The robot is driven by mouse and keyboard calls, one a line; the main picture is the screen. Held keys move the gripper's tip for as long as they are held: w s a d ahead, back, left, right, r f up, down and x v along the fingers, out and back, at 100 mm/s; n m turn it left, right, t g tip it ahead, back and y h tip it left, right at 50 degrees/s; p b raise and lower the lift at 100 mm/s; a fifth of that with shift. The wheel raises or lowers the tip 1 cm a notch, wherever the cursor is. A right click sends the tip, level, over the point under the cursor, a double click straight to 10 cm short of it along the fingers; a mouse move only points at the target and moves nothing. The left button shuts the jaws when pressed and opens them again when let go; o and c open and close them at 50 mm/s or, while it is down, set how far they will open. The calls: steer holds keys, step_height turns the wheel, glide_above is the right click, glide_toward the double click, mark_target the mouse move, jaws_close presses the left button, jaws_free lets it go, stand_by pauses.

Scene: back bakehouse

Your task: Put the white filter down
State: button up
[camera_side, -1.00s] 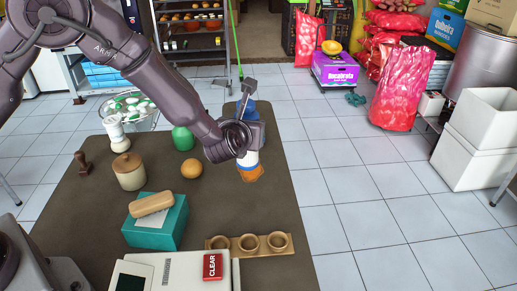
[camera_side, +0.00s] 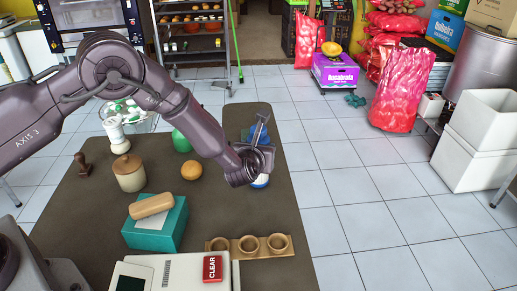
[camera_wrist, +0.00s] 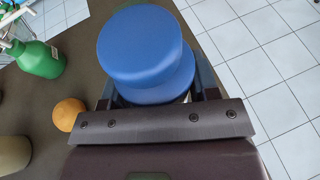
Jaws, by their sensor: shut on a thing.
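My gripper (camera_side: 260,155) is low over the right part of the dark table. It is shut on a piece with a wide, round blue top (camera_wrist: 140,45), which sits between the fingers in the wrist view. In the side view a white and blue lower part (camera_side: 260,181) shows just below my gripper; I take this piece to be the white filter. Most of its body is hidden by my gripper. Whether its bottom touches the table cannot be told.
A green bottle (camera_side: 181,141), an orange ball (camera_side: 191,170) and a lidded jar (camera_side: 130,175) stand to the left. The table's right edge is close.

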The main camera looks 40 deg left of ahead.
steer(key=o, duration=1.1)
steer(key=shift+f, duration=0.1)
